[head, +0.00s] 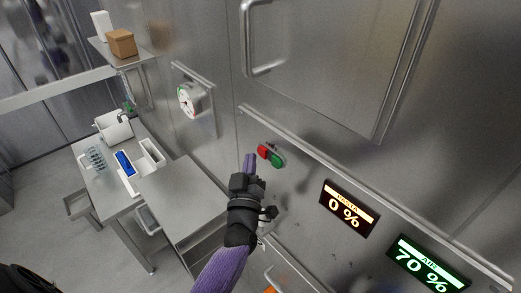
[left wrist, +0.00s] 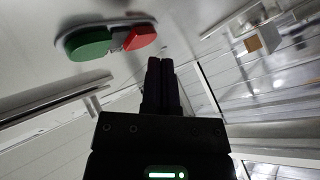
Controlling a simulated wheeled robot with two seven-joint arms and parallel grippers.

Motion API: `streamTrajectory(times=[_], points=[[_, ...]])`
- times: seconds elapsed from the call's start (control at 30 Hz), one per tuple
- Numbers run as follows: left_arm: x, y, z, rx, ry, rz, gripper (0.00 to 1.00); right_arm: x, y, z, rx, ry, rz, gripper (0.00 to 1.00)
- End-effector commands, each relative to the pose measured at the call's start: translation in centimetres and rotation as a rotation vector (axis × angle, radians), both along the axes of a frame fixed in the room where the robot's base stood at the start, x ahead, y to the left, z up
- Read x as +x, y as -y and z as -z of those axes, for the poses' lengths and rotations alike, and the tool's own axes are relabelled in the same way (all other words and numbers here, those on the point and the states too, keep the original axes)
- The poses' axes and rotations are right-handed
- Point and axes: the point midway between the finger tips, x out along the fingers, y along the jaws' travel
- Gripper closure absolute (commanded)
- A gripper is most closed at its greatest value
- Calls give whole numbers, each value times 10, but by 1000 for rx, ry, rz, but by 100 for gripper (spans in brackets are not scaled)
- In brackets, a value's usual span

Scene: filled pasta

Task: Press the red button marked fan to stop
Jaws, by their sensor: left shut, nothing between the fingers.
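The red button (head: 263,151) sits beside a green button (head: 277,159) on one small plate on the steel panel. In the left wrist view the red button (left wrist: 140,37) and the green button (left wrist: 88,42) show at the upper left. I cannot read any mark on either. My left gripper (head: 249,160) is shut and empty, just left of the red button in the head view. In the left wrist view its fingertips (left wrist: 160,64) are just below and right of the red button. I cannot tell whether they touch it. My right gripper is not in view.
A rail (head: 330,153) runs along the panel above the buttons. Displays reading 0 % (head: 347,208) and 70 % (head: 428,263) are to the right. A door handle (head: 247,40) sticks out above. A steel table (head: 185,200) with trays stands at the left.

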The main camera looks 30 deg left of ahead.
Motion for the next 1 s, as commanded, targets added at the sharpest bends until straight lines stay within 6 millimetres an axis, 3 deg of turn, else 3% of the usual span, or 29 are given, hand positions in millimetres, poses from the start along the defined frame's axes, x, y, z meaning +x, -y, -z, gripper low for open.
streamTrajectory(times=[0.2,0.7,1.0], points=[[-2,-1,0,0,-2,-1,100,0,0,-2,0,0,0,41],[-45,-19,0,1,-1,0,100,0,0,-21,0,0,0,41],[-46,-19,0,0,0,0,100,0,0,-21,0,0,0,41]])
